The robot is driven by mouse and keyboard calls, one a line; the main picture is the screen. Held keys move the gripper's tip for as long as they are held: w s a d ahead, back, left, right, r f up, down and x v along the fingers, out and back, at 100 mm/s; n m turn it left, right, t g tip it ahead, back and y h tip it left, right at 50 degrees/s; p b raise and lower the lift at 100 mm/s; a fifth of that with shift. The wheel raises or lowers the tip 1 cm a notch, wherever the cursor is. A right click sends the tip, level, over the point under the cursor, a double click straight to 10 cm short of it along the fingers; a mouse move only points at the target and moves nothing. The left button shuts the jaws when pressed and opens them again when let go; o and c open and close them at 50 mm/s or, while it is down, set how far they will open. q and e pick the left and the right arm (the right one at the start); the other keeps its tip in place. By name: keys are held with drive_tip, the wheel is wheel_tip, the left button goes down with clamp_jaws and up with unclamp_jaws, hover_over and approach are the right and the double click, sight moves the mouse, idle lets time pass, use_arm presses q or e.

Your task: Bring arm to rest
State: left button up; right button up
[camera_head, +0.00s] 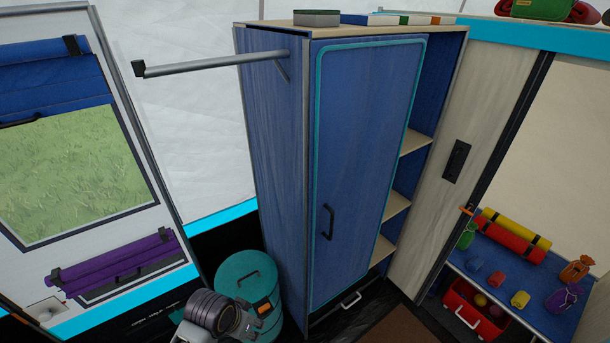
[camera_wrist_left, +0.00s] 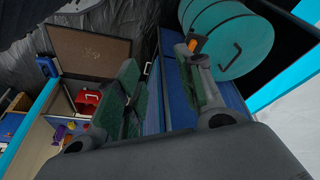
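The grey and black wrist of my left arm is low in the head view, with the left gripper (camera_head: 258,313) in front of a teal lidded barrel (camera_head: 246,272). In the left wrist view the two fingers of this gripper (camera_wrist_left: 163,88) with green inner pads stand apart. Nothing is held between them; the blue cabinet's side shows in the gap. The barrel (camera_wrist_left: 232,40) shows behind the right-hand finger there. I cannot tell whether the gripper touches it. My right gripper is in neither view.
A tall blue cabinet (camera_head: 365,170) with its door shut stands right of the barrel. A metal rail (camera_head: 210,62) juts from it to the left. At the right, a blue shelf holds rolls and small bags above a red crate (camera_head: 470,318). A panel with a purple roll (camera_head: 110,262) stands left.

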use_arm(q)
drive_tip(key=s+a+r+n+y, duration=0.25)
drive_tip(key=s+a+r, duration=0.2)
drive_tip(key=a, duration=0.25)
wheel_tip(320, 180, down, 32)
drive_tip(key=s+a, duration=0.2)
drive_tip(key=a, duration=0.1)
drive_tip(key=s+a+f+g, duration=0.1)
drive_tip(key=s+a+f, duration=0.3)
drive_tip(key=s+f, duration=0.6)
drive_tip(key=s+a+f, duration=0.3)
drive_tip(key=s+f, duration=0.7)
drive_tip(key=f, duration=0.1)
drive_tip(key=shift+s+a+g, duration=0.35)
drive_tip(key=shift+g, duration=0.05)
idle(0.7)
